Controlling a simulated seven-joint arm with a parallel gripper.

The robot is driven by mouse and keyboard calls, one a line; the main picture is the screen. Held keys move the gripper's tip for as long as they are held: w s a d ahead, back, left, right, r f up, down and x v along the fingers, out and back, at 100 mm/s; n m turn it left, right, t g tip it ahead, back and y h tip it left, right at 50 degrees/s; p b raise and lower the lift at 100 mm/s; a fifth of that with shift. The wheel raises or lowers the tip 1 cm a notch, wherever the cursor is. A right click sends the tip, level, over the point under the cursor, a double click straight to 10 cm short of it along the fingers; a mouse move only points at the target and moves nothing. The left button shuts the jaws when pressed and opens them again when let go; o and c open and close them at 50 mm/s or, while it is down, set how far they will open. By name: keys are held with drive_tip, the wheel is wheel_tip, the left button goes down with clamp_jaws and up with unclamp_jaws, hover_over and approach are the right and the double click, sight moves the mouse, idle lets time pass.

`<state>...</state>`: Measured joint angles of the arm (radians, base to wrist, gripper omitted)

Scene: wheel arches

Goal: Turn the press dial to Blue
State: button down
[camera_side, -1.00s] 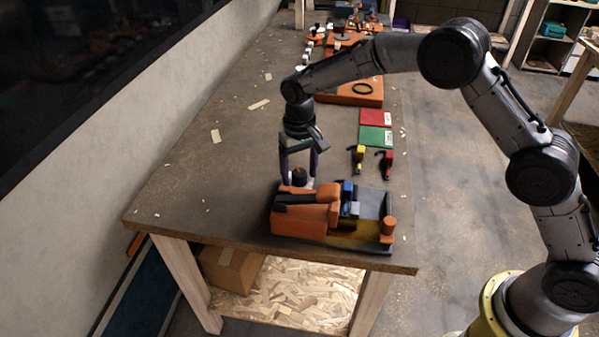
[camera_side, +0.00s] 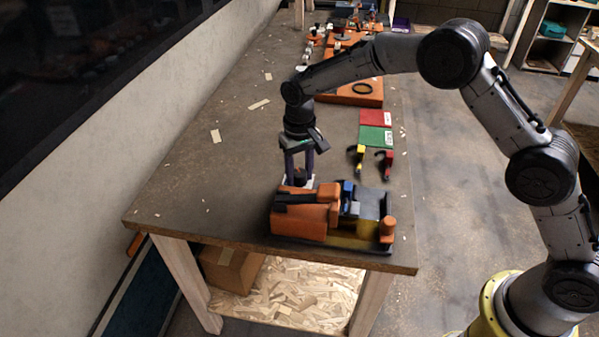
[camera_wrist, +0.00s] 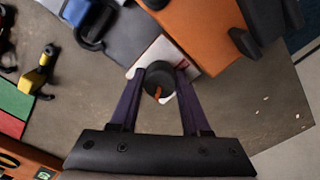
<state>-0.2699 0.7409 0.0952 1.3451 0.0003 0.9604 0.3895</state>
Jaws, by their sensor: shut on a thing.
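The press (camera_side: 310,222) is an orange and dark machine at the near end of the table; its orange body also shows at the top of the wrist view (camera_wrist: 205,30). The press dial (camera_wrist: 158,78) is a dark round knob with an orange pointer mark, on a pale plate (camera_wrist: 190,71) beside the press. My gripper (camera_wrist: 162,84) is shut on the dial, one purple finger on each side of it, pointing down. In the side view my gripper (camera_side: 299,180) stands behind the press and hides most of the dial. The Blue mark cannot be made out.
A yellow-and-black tool (camera_side: 357,160) and a red-and-black one (camera_side: 385,163) lie right of my gripper, near green (camera_side: 375,137) and red (camera_side: 376,117) mats. An orange tray (camera_side: 352,92) is farther back. The table's left side is mostly clear.

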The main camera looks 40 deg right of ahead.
sight(299, 172)
drive_tip(key=shift+n, duration=0.3)
drive_tip(key=n, duration=0.5)
drive_tip(key=shift+n, duration=0.4)
drive_tip(key=n, duration=0.5)
drive_tip(key=shift+r, duration=0.1)
drive_tip(key=shift+n, duration=0.3)
drive_tip(key=shift+c, duration=1.8)
unclamp_jaws()
wheel_tip(299, 172, up, 14)
